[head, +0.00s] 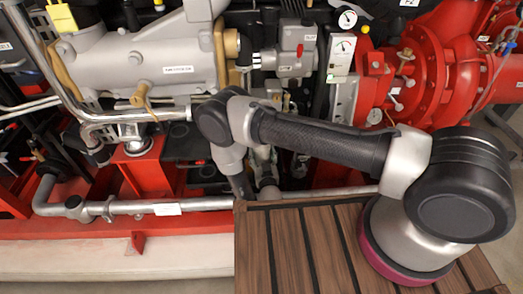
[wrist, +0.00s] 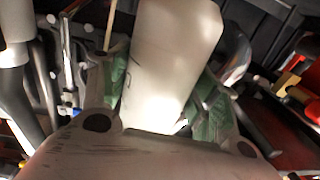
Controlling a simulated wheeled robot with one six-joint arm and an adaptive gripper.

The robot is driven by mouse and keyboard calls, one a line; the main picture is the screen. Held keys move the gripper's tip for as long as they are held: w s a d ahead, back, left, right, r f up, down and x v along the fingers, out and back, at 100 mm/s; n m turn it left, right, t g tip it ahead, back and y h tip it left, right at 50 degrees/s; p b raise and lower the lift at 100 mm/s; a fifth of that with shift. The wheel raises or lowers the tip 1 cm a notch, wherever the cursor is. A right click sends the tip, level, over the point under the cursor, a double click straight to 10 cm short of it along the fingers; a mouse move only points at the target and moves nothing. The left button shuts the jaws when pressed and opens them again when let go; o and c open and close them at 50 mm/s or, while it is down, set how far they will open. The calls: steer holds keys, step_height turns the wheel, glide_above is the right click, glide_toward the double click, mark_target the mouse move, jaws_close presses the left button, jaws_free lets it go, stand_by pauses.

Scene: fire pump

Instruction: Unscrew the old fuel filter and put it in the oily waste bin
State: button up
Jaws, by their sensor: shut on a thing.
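A pale, whitish cylinder that looks like the old fuel filter (wrist: 172,45) fills the middle of the wrist view. My gripper (wrist: 160,95) is shut on it, with a green-padded finger pressed against each side. In the head view my gripper (head: 262,160) is down among the engine parts, mostly hidden behind my own arm. The filter cannot be made out clearly there. Whether the filter is still joined to its mount cannot be told. No oily waste bin shows in either view.
The grey engine block (head: 150,60) and its pipes stand close to the left of my arm. A red pump housing (head: 425,75) is at the right. A silver pipe (head: 130,207) runs low at the left. A slatted wooden deck (head: 290,250) lies in front.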

mark_target(262, 159)
steer(key=shift+s, duration=2.1)
